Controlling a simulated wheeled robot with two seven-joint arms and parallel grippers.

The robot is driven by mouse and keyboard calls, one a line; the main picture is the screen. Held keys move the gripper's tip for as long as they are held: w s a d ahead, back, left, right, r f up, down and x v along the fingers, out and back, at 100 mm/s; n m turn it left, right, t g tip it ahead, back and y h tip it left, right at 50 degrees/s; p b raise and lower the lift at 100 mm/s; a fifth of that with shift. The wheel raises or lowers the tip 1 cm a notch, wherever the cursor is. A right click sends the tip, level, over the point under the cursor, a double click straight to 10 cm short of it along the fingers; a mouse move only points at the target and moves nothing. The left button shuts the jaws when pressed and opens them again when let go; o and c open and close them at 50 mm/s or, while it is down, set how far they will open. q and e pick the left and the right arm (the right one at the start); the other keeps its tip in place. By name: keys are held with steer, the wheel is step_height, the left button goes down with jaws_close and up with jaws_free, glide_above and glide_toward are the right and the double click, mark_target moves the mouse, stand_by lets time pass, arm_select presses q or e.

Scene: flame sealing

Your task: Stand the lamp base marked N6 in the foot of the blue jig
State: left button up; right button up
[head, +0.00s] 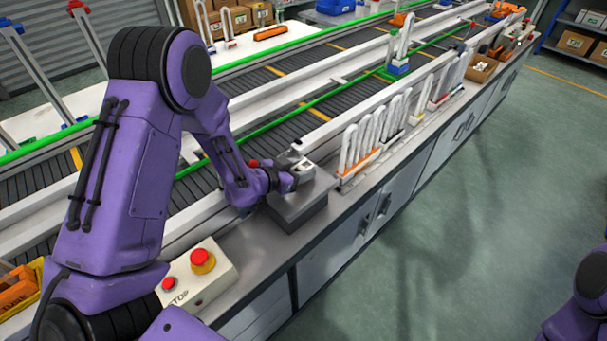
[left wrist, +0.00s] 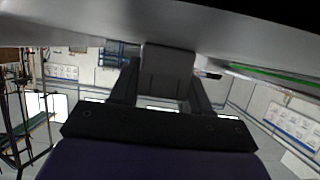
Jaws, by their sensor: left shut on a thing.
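My left gripper (head: 282,179) is low over the near side of the bench. It is shut on a small light grey block (head: 302,170). In the left wrist view this grey block (left wrist: 168,70) sits between the two dark fingers. The marking N6 cannot be read on it. The block is right above a grey box-shaped stand (head: 300,205); whether they touch is unclear. My right gripper is out of view.
White U-shaped tubes stand in an orange-edged rack (head: 358,170) just right of the gripper, with more racks beyond. A control box with a red stop button (head: 202,259) is nearer. The conveyor's white rail (head: 350,115) runs behind. A cardboard box (head: 481,68) is farther off.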

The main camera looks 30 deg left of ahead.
arm_select(q)
steer(key=shift+r, duration=0.2)
step_height(320, 180, up, 2)
steer(key=shift+w+r+b, duration=0.1)
steer(key=shift+r+b, duration=0.05)
steer(key=shift+b, duration=0.3)
steer(key=s+d+r+p, duration=0.9)
steer(key=d+r, duration=0.1)
steer(key=shift+d+r, duration=0.15)
steer(key=shift+d, duration=0.2)
